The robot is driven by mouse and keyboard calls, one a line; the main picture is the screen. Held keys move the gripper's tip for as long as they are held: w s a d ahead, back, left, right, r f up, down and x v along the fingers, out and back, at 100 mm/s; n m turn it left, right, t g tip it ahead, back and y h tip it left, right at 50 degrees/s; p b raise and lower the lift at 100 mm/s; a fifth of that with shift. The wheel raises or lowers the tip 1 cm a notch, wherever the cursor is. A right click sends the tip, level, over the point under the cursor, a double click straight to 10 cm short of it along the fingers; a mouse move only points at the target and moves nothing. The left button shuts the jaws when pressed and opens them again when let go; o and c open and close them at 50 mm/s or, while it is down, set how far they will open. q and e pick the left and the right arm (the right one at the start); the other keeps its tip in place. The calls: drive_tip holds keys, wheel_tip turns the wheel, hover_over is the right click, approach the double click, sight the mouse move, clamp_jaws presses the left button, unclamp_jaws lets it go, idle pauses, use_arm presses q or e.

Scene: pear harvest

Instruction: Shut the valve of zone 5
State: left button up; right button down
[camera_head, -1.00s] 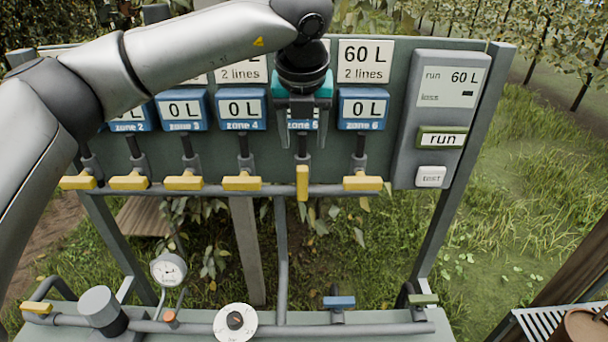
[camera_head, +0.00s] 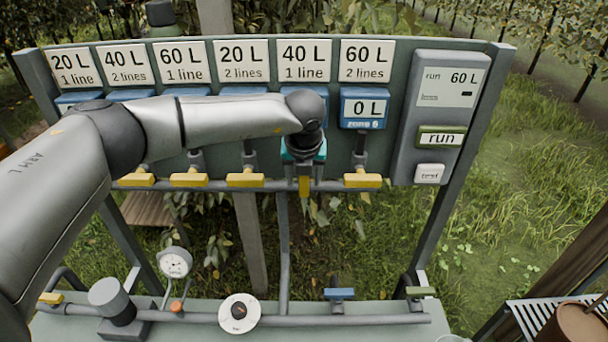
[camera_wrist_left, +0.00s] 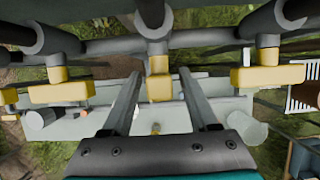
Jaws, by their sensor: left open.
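The zone 5 valve has a yellow handle (camera_head: 305,186) that hangs straight down, in line with its pipe. In the left wrist view the handle (camera_wrist_left: 158,80) shows between my two fingers. My left gripper (camera_head: 304,178) is at this valve, pointing down, and its fingers are mostly hidden in the head view. In the left wrist view my left gripper (camera_wrist_left: 158,88) is open, one finger on each side of the handle, with gaps on both sides. The zone 5 display is hidden behind my arm. My right gripper does not show.
The zone 4 handle (camera_head: 246,180) and zone 6 handle (camera_head: 362,181) lie crosswise on either side. A grey control box (camera_head: 432,148) stands at the right. A lower pipe with a gauge (camera_head: 175,263), a dial (camera_head: 239,313) and a blue handle (camera_head: 339,294) runs below.

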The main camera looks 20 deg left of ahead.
use_arm(q)
drive_tip(key=shift+f, duration=0.1)
drive_tip(key=shift+c, duration=0.2)
clamp_jaws()
idle(0.4)
